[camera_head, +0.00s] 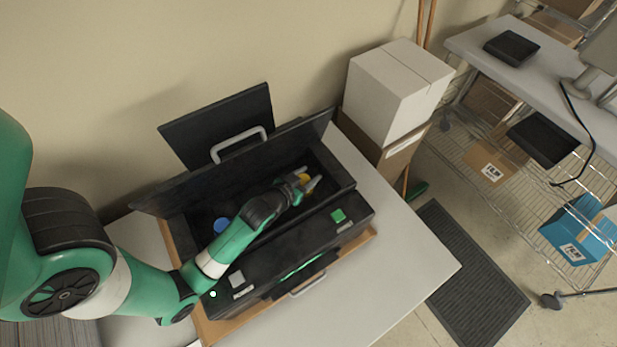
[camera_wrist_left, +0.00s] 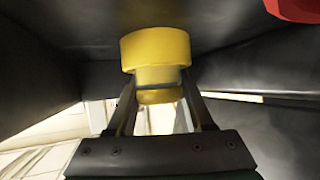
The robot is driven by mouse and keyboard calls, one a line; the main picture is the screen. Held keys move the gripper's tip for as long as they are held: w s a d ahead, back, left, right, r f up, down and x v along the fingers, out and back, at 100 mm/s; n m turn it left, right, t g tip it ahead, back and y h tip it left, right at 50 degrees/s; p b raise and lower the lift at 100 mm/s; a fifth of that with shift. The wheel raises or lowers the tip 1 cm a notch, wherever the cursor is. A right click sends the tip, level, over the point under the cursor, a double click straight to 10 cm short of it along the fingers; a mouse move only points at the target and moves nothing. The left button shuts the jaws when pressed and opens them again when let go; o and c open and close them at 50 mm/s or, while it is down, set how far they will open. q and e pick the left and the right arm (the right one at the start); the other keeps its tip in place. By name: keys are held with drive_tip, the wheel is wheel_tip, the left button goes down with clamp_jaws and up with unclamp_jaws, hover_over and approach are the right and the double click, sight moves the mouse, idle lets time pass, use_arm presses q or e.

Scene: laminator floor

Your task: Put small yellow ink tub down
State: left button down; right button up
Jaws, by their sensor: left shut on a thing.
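The small yellow ink tub (camera_head: 304,177) is inside the open black machine (camera_head: 329,224), toward the right end of its trough. My left gripper (camera_head: 309,181) reaches into the trough and is shut on the tub. In the left wrist view the yellow tub (camera_wrist_left: 155,48) sits between the two fingers of my left gripper (camera_wrist_left: 158,88), its wide yellow end beyond the fingertips. Dark walls surround it. I cannot tell whether the tub touches the trough floor. My right gripper is not in view.
A blue round thing (camera_head: 221,225) sits at the trough's left end. A red thing (camera_wrist_left: 294,9) shows in the wrist view's top corner. The raised black lid (camera_head: 222,125) with a grey handle stands behind. White table (camera_head: 405,262) is bare at right. White box (camera_head: 397,90) stands beyond.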

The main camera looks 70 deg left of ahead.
use_arm(q)
drive_tip(key=c, duration=0.7)
unclamp_jaws()
drive_tip(key=shift+f, duration=0.1)
drive_tip(key=shift+c, duration=0.2)
drive_tip(key=o, duration=0.5)
drive_tip(key=shift+c, duration=0.2)
drive_tip(key=shift+r, duration=0.25)
drive_tip(key=v, duration=1.2)
